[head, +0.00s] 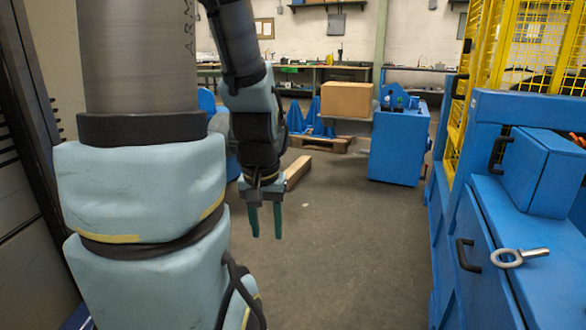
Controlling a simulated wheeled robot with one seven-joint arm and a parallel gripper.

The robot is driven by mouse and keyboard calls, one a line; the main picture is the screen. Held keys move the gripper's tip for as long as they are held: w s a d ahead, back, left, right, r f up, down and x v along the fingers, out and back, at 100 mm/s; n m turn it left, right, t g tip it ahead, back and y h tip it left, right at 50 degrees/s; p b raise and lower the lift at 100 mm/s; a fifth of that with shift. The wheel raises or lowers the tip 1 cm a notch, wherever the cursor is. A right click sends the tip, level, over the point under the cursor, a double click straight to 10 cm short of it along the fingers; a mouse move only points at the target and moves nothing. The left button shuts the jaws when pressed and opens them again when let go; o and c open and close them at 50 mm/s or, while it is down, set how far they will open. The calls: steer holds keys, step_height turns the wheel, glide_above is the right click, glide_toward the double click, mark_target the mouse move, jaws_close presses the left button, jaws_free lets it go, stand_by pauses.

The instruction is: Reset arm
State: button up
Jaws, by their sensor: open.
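My gripper (265,221) hangs below my arm, left of the picture's middle, with its two dark green fingers pointing down. The fingers are apart, and nothing shows between them. It is over the open grey floor, touching nothing that I can see. My arm's light blue padded links fill much of the left side and hide what is behind them.
A blue machine (467,213) with a blue box (541,172), black handles and a metal eye bolt (519,257) stands at right, beside a yellow mesh guard (489,60). A blue cabinet (397,147) and a cardboard box (346,99) stand behind. The middle floor (345,235) is clear.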

step_height(320, 180, up, 17)
steer(key=p, duration=1.5)
